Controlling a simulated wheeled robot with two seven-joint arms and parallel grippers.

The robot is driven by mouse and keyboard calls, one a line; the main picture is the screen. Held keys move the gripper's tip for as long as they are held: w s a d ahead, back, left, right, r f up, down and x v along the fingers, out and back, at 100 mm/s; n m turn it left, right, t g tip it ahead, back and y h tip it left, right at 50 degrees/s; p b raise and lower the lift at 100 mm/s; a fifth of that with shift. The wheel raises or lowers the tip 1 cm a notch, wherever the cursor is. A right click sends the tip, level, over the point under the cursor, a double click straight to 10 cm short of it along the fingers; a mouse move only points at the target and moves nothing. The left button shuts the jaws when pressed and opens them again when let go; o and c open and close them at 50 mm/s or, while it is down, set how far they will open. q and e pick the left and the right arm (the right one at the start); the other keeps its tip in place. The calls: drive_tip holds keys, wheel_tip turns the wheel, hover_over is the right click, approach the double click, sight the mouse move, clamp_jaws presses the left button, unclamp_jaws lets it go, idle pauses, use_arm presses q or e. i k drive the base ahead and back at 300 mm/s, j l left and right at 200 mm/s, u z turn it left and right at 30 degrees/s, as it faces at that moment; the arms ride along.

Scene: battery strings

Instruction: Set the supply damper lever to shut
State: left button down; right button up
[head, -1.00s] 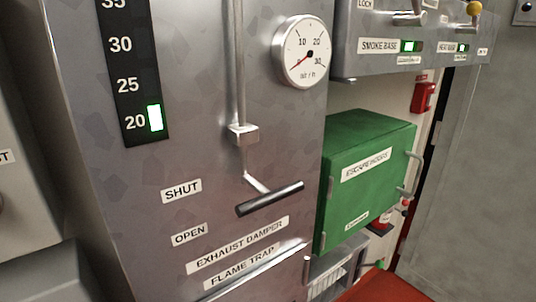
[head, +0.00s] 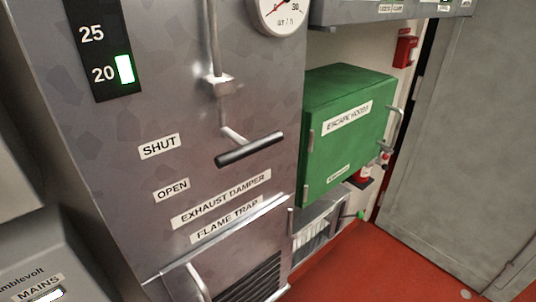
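The supply damper lever is not identifiable in the head view. A lever with a black grip (head: 250,149) is on the grey metal cabinet (head: 105,180), above the label "EXHAUST DAMPER" (head: 222,199). Its bent metal arm comes from a small block (head: 217,84) on a vertical rod (head: 212,40). The labels "SHUT" (head: 160,146) and "OPEN" (head: 172,190) are to its left, "SHUT" above "OPEN". The grip sits roughly level with "SHUT". Neither of my grippers shows.
A green "ESCAPE HOODS" box (head: 345,150) is right of the cabinet. A round gauge (head: 278,12) and a scale strip (head: 100,50) are above. A "FLAME TRAP" label (head: 226,220) is below. A "MAINS" unit (head: 35,265) is lower left. Red floor (head: 370,265) is open at right.

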sight(360, 214)
drive_tip(key=i+l, duration=0.35)
drive_tip(key=l, duration=0.2)
drive_tip(key=i+l, duration=0.4)
drive_tip(key=l, duration=0.15)
drive_tip(key=z, duration=0.05)
